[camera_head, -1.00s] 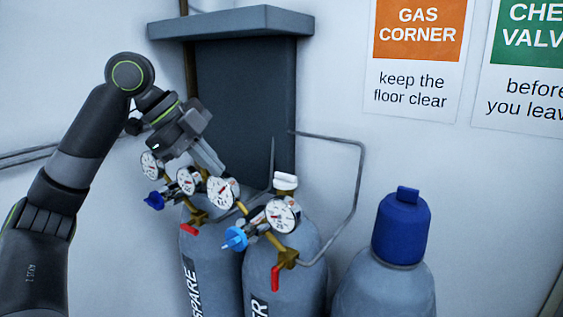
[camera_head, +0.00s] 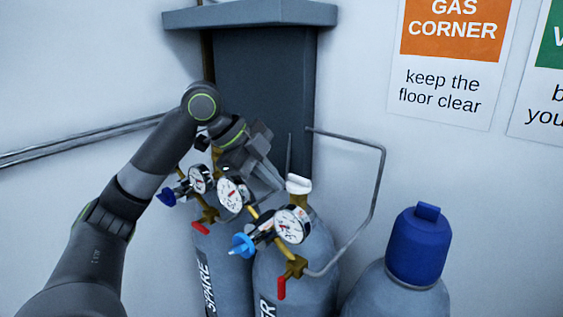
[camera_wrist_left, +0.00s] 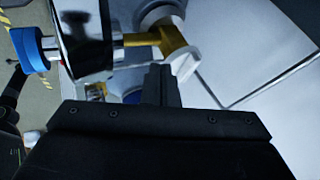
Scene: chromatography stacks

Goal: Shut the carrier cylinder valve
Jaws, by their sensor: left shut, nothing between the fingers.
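Two grey cylinders stand side by side. The right one (camera_head: 290,268) has a partly hidden label ending in "ER", a white valve handwheel (camera_head: 298,185) on top, a round gauge (camera_head: 292,224), a light-blue regulator knob (camera_head: 242,244) and a red lever (camera_head: 282,288). My left gripper (camera_head: 278,184) is shut and empty, just left of the white handwheel. I cannot tell whether they touch. In the left wrist view its closed fingers (camera_wrist_left: 160,86) are beside the white handwheel (camera_wrist_left: 185,66) and brass fitting (camera_wrist_left: 155,40). The right gripper is not in view.
The cylinder labelled SPARE (camera_head: 222,262) stands left, with a dark-blue knob (camera_head: 167,197) and red lever (camera_head: 200,228). A bent grey pipe (camera_head: 378,190) runs to the right. A blue-capped cylinder (camera_head: 415,248) stands at right. A dark panel (camera_head: 262,85) is behind.

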